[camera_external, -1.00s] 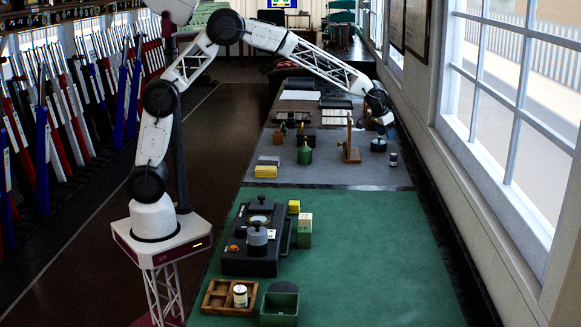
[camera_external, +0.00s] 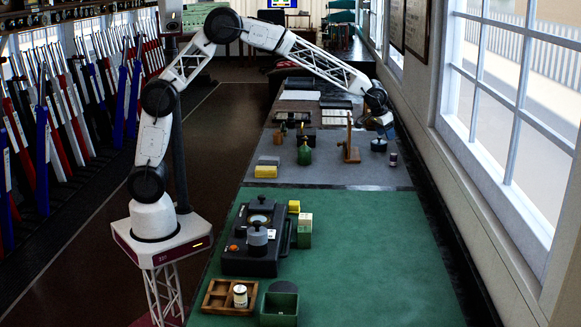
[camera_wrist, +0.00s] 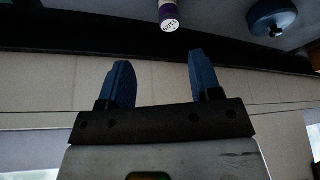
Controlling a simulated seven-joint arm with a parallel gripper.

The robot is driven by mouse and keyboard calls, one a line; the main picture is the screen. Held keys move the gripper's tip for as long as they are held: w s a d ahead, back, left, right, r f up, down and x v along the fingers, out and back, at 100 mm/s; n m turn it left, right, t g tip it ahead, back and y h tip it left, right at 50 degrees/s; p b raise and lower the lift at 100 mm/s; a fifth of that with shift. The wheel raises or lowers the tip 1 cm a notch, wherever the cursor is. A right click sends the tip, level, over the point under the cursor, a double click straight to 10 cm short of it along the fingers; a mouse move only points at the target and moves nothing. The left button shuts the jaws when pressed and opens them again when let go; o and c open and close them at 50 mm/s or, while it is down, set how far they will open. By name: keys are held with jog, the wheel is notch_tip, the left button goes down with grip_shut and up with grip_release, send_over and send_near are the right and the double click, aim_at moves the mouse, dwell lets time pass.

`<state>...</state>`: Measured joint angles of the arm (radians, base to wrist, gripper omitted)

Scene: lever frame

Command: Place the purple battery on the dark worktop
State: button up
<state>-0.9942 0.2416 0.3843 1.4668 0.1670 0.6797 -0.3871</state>
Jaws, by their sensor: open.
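The purple battery (camera_wrist: 168,16) has a white end with dark print and shows at the top of the wrist view. In the outside view the small dark-and-white cylinder (camera_external: 393,159) stands on the grey mat near its right edge. My gripper (camera_wrist: 160,62) is open and empty. Its two blue fingers point towards the battery, which lies beyond the tips, apart from them. In the outside view the end of my arm (camera_external: 377,105) is above the mat, behind and left of the battery; its fingers are too small to make out. The dark worktop (camera_external: 455,262) shows as a strip beside the mats.
A blue round object (camera_wrist: 272,18) is right of the battery in the wrist view. The windowed wall runs close on the right. The green mat's (camera_external: 370,250) right side is clear.

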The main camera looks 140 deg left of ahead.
jog(key=w+d+r+m+t, duration=0.15)
jog(key=w+d+r, duration=0.25)
jog(key=d, duration=0.8)
jog(key=w+d+r+m+g, duration=0.1)
jog(key=w+d+r+m, duration=0.3)
jog(key=d, duration=0.9)
jog(key=s+d+r+m+t+h, duration=0.1)
jog(key=d+r, duration=0.1)
jog(key=d, duration=1)
jog(key=s+d+r+m+h, duration=0.1)
jog(key=s+d+r, duration=0.15)
jog(key=d, duration=0.85)
jog(key=s+d+m, duration=0.1)
jog(key=s+d, duration=0.2)
jog(key=d, duration=0.3)
jog(key=s+d+m+h, duration=0.1)
jog(key=s+d, duration=0.2)
jog(key=d, duration=0.4)
jog(key=s+d+m, duration=0.1)
jog(key=s+d, duration=0.2)
jog(key=d, duration=0.3)
jog(key=s+d+f+m, duration=0.2)
jog(key=s+d, duration=0.5)
jog(key=s, duration=0.1)
jog(key=s+d+f+m+h, duration=0.1)
jog(key=s+d+f+m, duration=0.1)
jog(key=s+d, duration=0.5)
jog(key=shift+s+f, duration=0.5)
jog(key=shift+s, duration=0.1)
